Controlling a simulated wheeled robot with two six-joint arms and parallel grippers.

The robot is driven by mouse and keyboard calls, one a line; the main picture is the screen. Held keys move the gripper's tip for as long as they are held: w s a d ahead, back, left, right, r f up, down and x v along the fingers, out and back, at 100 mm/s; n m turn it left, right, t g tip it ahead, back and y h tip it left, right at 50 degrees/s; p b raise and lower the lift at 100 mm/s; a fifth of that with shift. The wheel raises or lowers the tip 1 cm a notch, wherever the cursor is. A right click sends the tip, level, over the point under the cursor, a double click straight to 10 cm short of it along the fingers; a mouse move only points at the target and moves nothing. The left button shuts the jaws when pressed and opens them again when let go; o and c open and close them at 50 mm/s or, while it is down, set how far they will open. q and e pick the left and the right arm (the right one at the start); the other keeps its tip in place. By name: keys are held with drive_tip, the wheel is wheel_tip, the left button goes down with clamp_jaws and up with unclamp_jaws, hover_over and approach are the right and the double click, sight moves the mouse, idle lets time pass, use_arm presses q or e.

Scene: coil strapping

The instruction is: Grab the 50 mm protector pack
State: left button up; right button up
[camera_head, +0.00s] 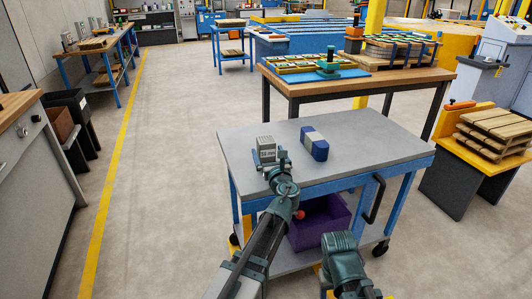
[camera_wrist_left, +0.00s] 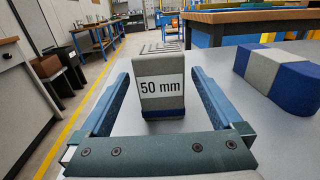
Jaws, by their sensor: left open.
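The 50 mm protector pack (camera_wrist_left: 160,97) stands upright on the grey cart top, grey with a blue band at its base and a white "50 mm" label facing my left wrist camera. In the head view the pack (camera_head: 264,143) is near the cart's left side, partly hidden by my gripper. My left gripper (camera_head: 270,161) is open, with one finger on each side of the pack and a visible gap to both. My right gripper (camera_head: 345,257) is low at the cart's front; its jaws cannot be made out.
A second blue and grey pack (camera_head: 314,143) lies to the right on the cart top (camera_head: 375,142), apart from my left gripper. A purple bin (camera_head: 322,220) sits on the cart's lower shelf. A wooden workbench (camera_head: 400,79) stands behind. The cart top's right side is clear.

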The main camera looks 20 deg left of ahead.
sight(268, 152)
use_arm(q)
drive_tip(key=x, duration=0.3)
drive_tip(key=shift+w+a+f, duration=0.1)
drive_tip(key=shift+w+f, duration=0.05)
drive_tip(key=shift+w, duration=0.15)
drive_tip(key=c, duration=1.6)
